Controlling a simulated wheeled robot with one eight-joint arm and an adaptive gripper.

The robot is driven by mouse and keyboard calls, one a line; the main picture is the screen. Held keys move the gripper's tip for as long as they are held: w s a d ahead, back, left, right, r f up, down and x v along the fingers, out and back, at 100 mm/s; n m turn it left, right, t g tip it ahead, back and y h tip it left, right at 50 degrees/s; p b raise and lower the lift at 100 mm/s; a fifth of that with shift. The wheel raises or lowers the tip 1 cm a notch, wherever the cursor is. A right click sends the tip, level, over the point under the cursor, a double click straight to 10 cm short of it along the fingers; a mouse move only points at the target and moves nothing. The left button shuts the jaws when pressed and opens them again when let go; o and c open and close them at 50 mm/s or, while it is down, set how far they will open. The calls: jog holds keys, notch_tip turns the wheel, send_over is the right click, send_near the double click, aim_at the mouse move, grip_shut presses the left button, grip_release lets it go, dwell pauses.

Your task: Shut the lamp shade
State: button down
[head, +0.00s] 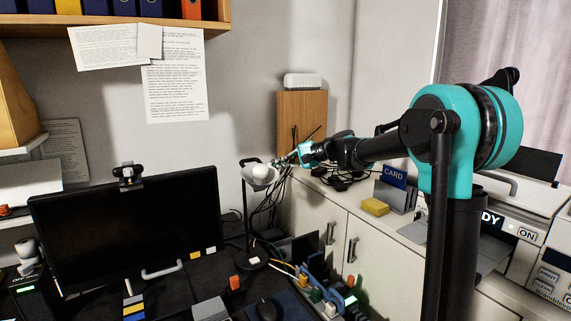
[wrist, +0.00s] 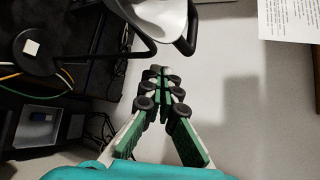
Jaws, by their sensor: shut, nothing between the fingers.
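The desk lamp has a pale shade (head: 262,176) on a thin dark stem (head: 245,205) that rises from a round black base (head: 252,259). A rounded white part shows at the top of the shade, and I cannot tell how far the shade stands open. In the wrist view the shade (wrist: 160,15) is at the top, with a black handle-like loop (wrist: 189,38) at its right side. My gripper (head: 275,162) is just right of the shade in the head view. In the wrist view its fingertips (wrist: 160,71) are together and empty, apparently apart from the shade.
A black monitor (head: 130,225) stands left of the lamp. Cables (head: 270,205) hang behind the lamp. A wooden box (head: 302,118) stands on the white cabinet (head: 316,225) at right. Wall papers (head: 175,85) hang above.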

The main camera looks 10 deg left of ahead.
jog(key=shift+s+d+r, duration=0.1)
jog(key=shift+s+r, duration=0.25)
jog(key=shift+s, duration=0.4)
jog(key=shift+s+d+r, duration=0.1)
jog(key=shift+s+r, duration=0.25)
jog(key=shift+s, duration=0.4)
